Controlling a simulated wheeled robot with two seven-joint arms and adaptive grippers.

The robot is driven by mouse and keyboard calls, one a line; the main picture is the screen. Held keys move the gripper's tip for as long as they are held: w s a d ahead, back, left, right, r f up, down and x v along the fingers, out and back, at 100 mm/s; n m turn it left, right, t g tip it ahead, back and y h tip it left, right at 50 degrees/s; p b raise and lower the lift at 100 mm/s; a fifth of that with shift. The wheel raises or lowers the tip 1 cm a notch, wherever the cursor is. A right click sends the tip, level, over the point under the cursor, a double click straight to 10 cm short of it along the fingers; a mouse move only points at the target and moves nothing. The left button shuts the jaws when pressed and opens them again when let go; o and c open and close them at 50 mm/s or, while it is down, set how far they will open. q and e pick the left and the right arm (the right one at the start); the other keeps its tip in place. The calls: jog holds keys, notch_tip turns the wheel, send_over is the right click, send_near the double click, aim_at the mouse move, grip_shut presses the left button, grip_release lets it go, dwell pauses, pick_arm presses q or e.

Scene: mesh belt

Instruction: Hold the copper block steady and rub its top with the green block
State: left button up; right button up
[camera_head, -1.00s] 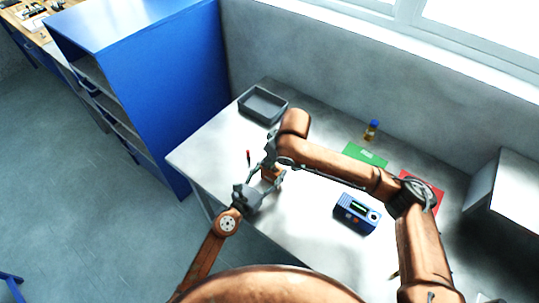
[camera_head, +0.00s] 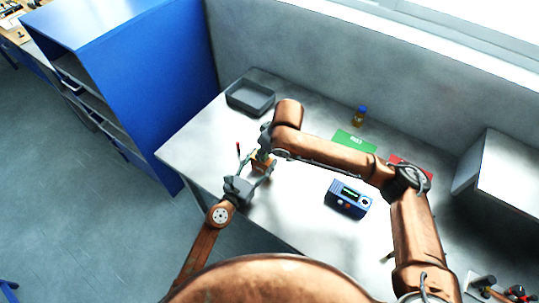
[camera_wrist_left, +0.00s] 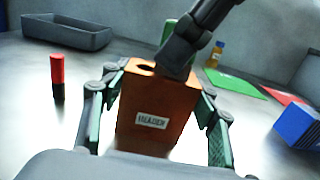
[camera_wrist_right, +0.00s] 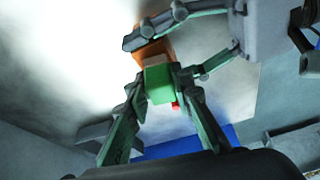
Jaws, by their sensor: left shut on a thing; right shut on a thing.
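The copper block (camera_wrist_left: 155,108) stands on the table, orange with a white label and a dark round hole in its top. It also shows in the head view (camera_head: 262,164). My left gripper (camera_wrist_left: 158,122) is shut on it, one finger on each side. The green block (camera_wrist_right: 159,84) is between the fingers of my right gripper (camera_wrist_right: 158,92), which is shut on it. My right gripper is over the copper block's top; in the left wrist view its dark finger hides part of that top. Whether the two blocks touch I cannot tell.
A grey tray (camera_head: 250,97) lies at the far left of the table. A red and black marker (camera_wrist_left: 57,76) stands left of the copper block. A blue device (camera_head: 347,198), green mat (camera_head: 354,142), red mat (camera_head: 412,166) and small bottle (camera_head: 360,116) are to the right.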

jog(key=shift+w+a, duration=0.45)
jog(key=shift+a, duration=0.3)
jog(key=shift+w+a+r, duration=0.1)
jog(key=shift+r, duration=3.9)
pick_arm(q)
jog(key=o, duration=1.4)
jog(key=v, duration=1.1)
jog(key=shift+s+a, duration=0.3)
jog(key=shift+s, duration=0.05)
